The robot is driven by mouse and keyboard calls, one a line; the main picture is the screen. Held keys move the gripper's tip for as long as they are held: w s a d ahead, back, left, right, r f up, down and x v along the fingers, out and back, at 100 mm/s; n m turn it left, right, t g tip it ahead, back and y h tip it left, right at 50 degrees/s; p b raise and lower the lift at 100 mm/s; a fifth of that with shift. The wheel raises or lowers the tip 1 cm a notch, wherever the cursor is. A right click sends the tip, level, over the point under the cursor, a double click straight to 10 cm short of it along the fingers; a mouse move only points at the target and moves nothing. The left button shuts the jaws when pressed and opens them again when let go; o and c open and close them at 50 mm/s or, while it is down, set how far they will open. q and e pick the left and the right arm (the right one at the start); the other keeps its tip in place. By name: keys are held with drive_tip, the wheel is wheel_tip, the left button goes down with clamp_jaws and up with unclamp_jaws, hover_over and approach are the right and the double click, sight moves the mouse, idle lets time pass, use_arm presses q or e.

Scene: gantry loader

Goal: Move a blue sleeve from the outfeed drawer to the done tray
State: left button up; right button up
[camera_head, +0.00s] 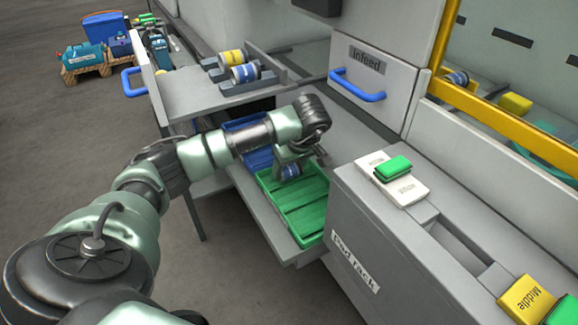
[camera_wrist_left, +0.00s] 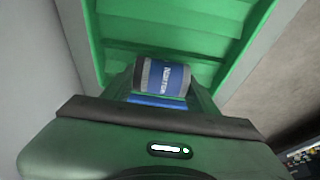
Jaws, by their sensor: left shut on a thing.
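A blue sleeve (camera_head: 290,171) with dark and grey ends is held in my left gripper (camera_head: 292,163), which is shut on it. The sleeve is over the far end of a green tray (camera_head: 303,222); I cannot tell whether it touches the tray. In the left wrist view the sleeve (camera_wrist_left: 162,77) lies across between the fingers, with the slatted green tray (camera_wrist_left: 170,30) behind it. An open drawer (camera_head: 190,97) at the upper left holds a yellow sleeve (camera_head: 232,58) and a blue sleeve (camera_head: 245,73); its label is not visible. My right gripper is not in view.
A blue tray (camera_head: 258,158) sits just behind the green tray. The Infeed drawer (camera_head: 372,80) is closed. The pad rack (camera_head: 370,225) stands to the right, with white, green and yellow pads. A yellow rail (camera_head: 500,105) runs at the upper right.

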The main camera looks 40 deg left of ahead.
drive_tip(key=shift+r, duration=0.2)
use_arm(q)
drive_tip(key=o, duration=1.7)
drive_tip(key=shift+d+r, duration=0.1)
drive_tip(key=shift+r, duration=0.05)
drive_tip(key=p+v, duration=0.1)
drive_tip(key=v, duration=0.6)
drive_tip(key=shift+d+r, duration=0.1)
drive_tip(key=shift+r, duration=0.05)
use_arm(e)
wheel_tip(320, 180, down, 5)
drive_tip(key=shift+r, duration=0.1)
use_arm(q)
drive_tip(key=shift+r, duration=0.1)
